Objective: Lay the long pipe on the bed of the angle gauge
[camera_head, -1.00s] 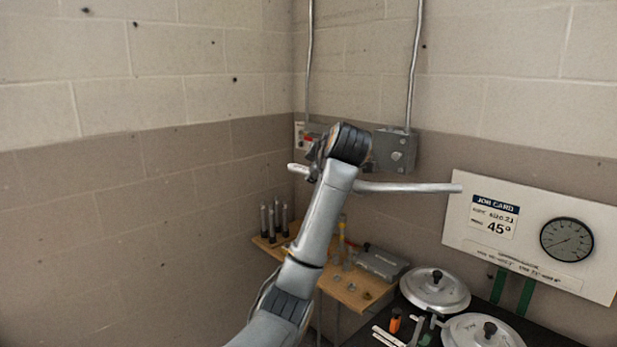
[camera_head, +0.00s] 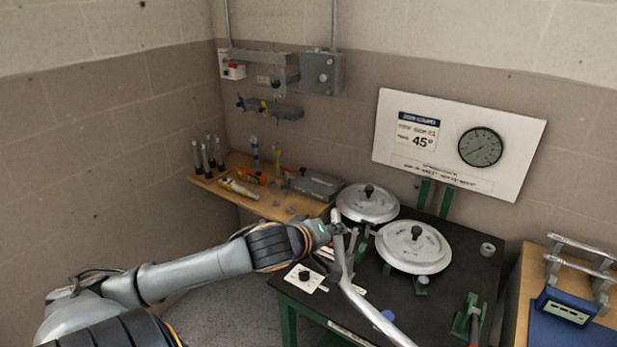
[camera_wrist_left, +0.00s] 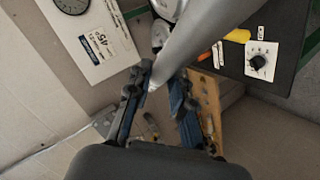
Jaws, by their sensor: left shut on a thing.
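The long pipe (camera_head: 372,309), grey metal with a bend, is in my left gripper (camera_head: 338,230). It hangs over the dark bench, running down and right past the bottom edge of the head view. In the left wrist view the pipe (camera_wrist_left: 205,35) runs up and right from between the fingers of the left gripper (camera_wrist_left: 160,95), which are shut on it. What looks like the angle gauge (camera_head: 566,307), a blue unit with a small display, stands on a wooden table at the far right, apart from the pipe. My right gripper is out of view.
The dark bench (camera_head: 465,258) holds two round metal discs (camera_head: 413,246) with black knobs and a white dial plate (camera_head: 304,278). A wooden shelf (camera_head: 285,207) with tools stands at the back left. Metal bars (camera_head: 585,243) sit on stands behind the blue unit.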

